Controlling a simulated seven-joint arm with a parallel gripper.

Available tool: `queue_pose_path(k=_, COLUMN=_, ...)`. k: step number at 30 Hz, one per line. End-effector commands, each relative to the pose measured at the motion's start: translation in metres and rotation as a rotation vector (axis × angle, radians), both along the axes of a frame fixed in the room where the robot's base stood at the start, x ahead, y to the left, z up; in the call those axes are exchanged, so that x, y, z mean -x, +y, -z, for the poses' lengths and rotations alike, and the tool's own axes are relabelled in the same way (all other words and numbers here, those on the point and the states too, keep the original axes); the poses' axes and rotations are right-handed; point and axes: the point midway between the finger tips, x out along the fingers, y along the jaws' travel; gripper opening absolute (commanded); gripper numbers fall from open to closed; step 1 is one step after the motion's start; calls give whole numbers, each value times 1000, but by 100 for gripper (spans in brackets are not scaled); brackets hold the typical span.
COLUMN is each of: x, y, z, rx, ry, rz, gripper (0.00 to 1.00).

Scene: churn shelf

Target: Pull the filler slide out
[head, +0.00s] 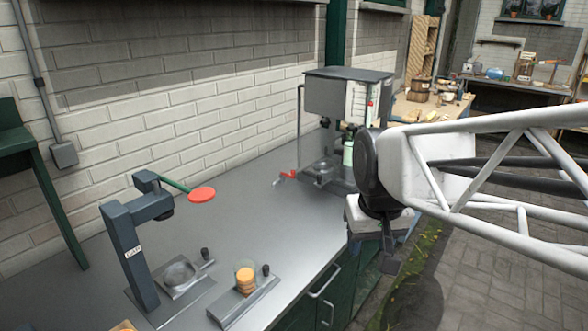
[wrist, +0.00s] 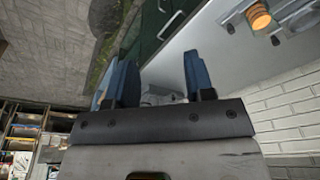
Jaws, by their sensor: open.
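The filler (head: 348,95) is a grey box-topped machine at the far end of the steel bench, with a scale on its front. A low slide-like plate (head: 322,180) lies under it, partly hidden, beside a green bottle (head: 348,153) and a red handle (head: 288,174). I cannot tell exactly which part is the filler slide. My gripper (head: 389,264) points down off the bench's front edge, to the right of and nearer than the filler, apart from it. In the wrist view my gripper (wrist: 160,60) shows two blue fingers spread apart with nothing between them.
A dark press marked CAP (head: 125,250) with a red disc (head: 202,194) stands on the near bench (head: 240,190). Beside it is a plate with a knob and a stack of orange discs (head: 245,280). Brick wall lies behind; paved floor is open at right.

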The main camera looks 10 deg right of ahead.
Motion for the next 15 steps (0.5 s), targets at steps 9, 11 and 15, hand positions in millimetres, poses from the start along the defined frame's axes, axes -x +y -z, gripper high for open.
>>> queue_pose_path(k=9, x=-78, y=-3, z=-21, rx=0, ry=29, rz=-2, gripper=49)
queue_pose_path(k=11, x=-93, y=-3, z=-24, rx=0, ry=34, rz=-3, gripper=49)
queue_pose_path(k=15, x=-128, y=-5, z=-29, rx=0, ry=44, rz=-4, gripper=49)
